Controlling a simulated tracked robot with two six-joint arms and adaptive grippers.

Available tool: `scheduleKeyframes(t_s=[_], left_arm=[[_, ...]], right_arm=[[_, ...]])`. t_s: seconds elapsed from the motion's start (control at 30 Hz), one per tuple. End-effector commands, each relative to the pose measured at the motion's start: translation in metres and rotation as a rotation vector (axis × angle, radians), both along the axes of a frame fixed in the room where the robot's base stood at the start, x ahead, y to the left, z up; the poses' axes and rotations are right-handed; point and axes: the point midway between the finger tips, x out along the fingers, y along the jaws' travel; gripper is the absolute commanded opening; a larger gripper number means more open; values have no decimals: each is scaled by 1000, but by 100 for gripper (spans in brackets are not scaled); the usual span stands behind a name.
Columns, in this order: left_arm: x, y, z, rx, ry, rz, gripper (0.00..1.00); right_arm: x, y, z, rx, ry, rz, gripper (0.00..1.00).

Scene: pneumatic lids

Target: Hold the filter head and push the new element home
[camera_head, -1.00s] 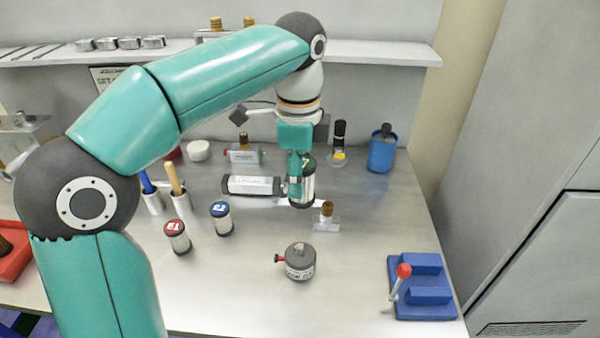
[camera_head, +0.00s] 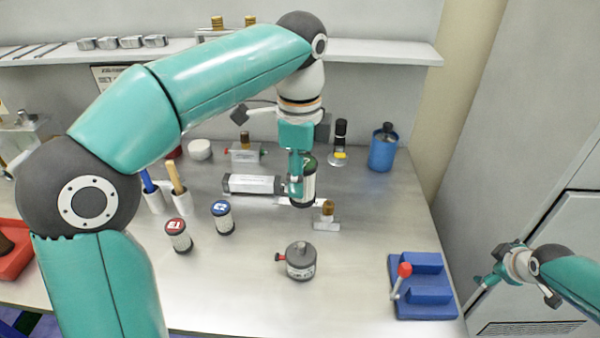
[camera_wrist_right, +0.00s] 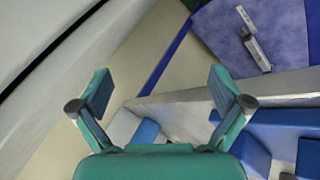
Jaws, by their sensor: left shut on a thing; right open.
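My left gripper (camera_head: 295,190) is shut on a white cartridge with a dark green top (camera_head: 309,184), held upright at the middle of the bench; the fingers hide part of it. A grey round housing (camera_head: 301,264) with a red side knob and a label stands in front of it, apart from the gripper; it looks like the filter head. A red-topped cartridge (camera_head: 179,236) and a blue-topped cartridge (camera_head: 222,217) stand to the left. My right gripper (camera_head: 480,288) is off the bench's right edge. The right wrist view shows it open and empty (camera_wrist_right: 160,88).
A blue fixture (camera_head: 424,286) with a red-knobbed lever stands at the bench's front right. A grey cylinder (camera_head: 254,184) lies left of the held cartridge, and a small brass-topped fitting (camera_head: 327,215) stands to the right. A blue canister (camera_head: 382,150) is behind.

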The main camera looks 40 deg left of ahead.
Motion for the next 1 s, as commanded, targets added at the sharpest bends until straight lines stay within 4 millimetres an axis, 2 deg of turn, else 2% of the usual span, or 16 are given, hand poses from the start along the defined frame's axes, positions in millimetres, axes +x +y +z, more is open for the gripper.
scheduleKeyframes(t_s=[0.03, 0.1, 0.13, 0.17, 0.2, 0.37, 0.6, 0.7, 0.8, 1.0], left_arm=[[0, 0, 0, 0, 0, 0, 14], [0, 0, 0, 0, 0, 0, 14], [0, 0, 0, 0, 0, 0, 14], [0, 0, 0, 0, 0, -1, 14], [0, 0, 0, 0, 0, -1, 14], [1, -1, 0, 0, 0, -2, 14], [1, -1, 0, 0, 0, -2, 14], [1, -1, 0, 0, 0, -2, 14], [1, -1, 0, 0, 0, -2, 14], [1, -1, 0, 0, 0, -2, 14]], right_arm=[[10, 7, 25, -18, -36, 10, 100], [22, 13, 56, -44, -78, 17, 100], [26, 15, 69, -54, -95, 19, 100], [24, 25, 74, -27, -86, -6, 100], [17, 44, 76, 63, -44, -85, 100], [-9, 111, 98, 369, 112, -375, 100], [-65, 211, 134, 737, 433, -782, 100], [-95, 235, 104, 846, 668, -1051, 100], [-126, 259, 84, 922, 895, -1342, 100], [-178, 297, 56, 945, 1266, -1931, 100]])
